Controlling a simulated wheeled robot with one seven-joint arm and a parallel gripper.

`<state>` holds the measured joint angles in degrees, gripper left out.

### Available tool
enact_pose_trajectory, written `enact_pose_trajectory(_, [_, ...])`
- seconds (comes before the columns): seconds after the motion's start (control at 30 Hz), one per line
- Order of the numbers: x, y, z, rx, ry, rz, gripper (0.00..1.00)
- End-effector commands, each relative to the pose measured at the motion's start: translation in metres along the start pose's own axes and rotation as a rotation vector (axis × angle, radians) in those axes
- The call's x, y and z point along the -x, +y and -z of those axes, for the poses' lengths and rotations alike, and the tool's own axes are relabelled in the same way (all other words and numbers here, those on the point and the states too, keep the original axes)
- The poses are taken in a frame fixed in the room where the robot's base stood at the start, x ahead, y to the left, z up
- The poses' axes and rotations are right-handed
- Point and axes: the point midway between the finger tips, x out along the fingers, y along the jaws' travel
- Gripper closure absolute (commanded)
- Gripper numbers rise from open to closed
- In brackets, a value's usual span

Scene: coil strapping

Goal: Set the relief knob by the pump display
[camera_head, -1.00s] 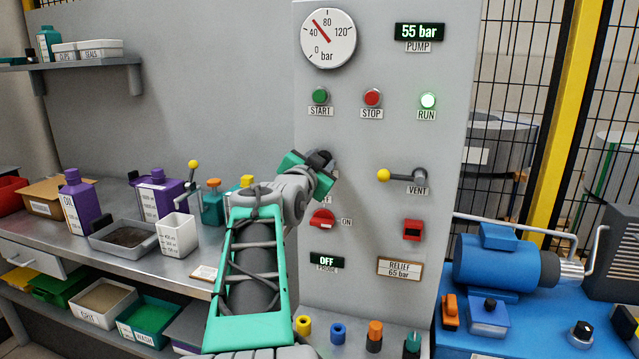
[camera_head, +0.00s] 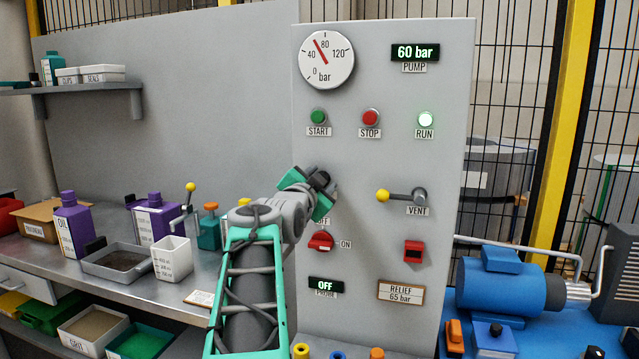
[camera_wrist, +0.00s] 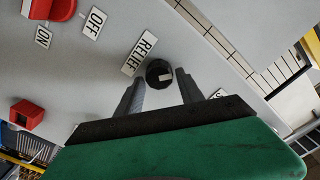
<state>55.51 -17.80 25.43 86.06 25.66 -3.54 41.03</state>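The pump display (camera_head: 415,52) reads 60 bar in green digits, at the upper right of the grey panel. The relief knob (camera_wrist: 159,73) is round and black with a pale mark, beside the RELIEF label (camera_wrist: 139,53) in the wrist view. In the head view my gripper (camera_head: 323,180) hides the knob. In the wrist view the two fingers of my gripper (camera_wrist: 160,80) stand on either side of the knob, with a narrow gap showing at each side. A placard (camera_head: 401,292) reads RELIEF 65 bar.
The vent lever (camera_head: 402,196) with its yellow ball sticks out right of my gripper. The red ON/OFF switch (camera_head: 320,241) is just below it. The gauge (camera_head: 326,60) needle points near 60. The RUN lamp (camera_head: 425,119) is lit. A bench with bottles stands at left.

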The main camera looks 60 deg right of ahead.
Motion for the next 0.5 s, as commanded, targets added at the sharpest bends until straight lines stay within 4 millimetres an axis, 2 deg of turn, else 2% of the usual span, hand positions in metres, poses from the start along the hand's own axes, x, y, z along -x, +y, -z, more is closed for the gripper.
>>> enact_pose_trajectory(0.13, [0.0, 0.0, -0.002, 0.001, -0.003, 0.0, 0.44])
enact_pose_trajectory(0.37, [0.001, 0.0, -0.002, 0.001, -0.004, 0.001, 0.44])
enact_pose_trajectory(0.5, [0.017, -0.001, -0.003, 0.0, -0.004, 0.003, 0.44])
